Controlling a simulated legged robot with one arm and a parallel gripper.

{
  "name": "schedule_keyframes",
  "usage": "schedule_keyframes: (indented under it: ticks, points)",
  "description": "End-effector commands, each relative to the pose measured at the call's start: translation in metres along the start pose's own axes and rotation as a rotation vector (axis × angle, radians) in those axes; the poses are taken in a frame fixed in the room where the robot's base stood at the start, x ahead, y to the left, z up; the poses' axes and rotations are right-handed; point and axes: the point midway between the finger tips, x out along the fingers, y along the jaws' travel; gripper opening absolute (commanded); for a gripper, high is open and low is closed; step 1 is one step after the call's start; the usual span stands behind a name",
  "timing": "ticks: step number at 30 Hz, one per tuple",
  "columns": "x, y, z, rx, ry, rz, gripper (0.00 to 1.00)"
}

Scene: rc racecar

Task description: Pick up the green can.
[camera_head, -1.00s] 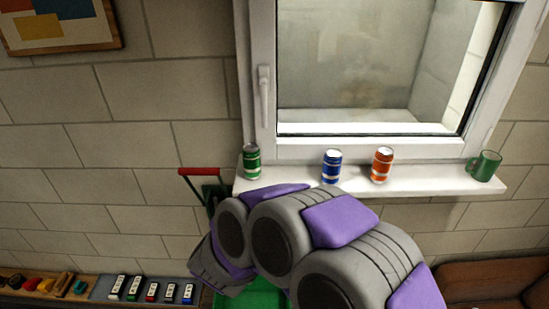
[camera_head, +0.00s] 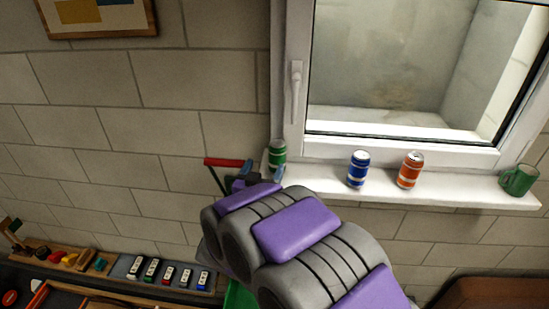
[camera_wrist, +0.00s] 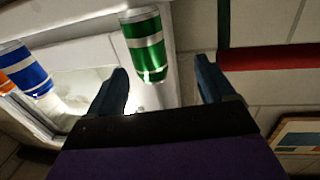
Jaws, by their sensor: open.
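The green can (camera_head: 277,153) stands upright at the left end of the white windowsill (camera_head: 440,191). Its lower part is partly hidden by my gripper (camera_head: 262,174) in the head view. In the wrist view the green can (camera_wrist: 146,46) shows beyond and between the two blue fingers of my gripper (camera_wrist: 164,80). The fingers are apart with nothing between their tips that I can see being held. Whether a finger touches the can is not clear.
A red bar (camera_head: 228,162) is just left of my gripper. The window frame (camera_head: 290,100) rises behind the green can.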

Motion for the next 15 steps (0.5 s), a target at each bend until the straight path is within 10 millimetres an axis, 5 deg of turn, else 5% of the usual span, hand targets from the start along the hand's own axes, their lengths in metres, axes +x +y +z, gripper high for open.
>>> schedule_keyframes:
  ticks: [15]
  points:
    - [0.054, 0.01, -0.007, 0.003, 0.003, 0.005, 0.84]
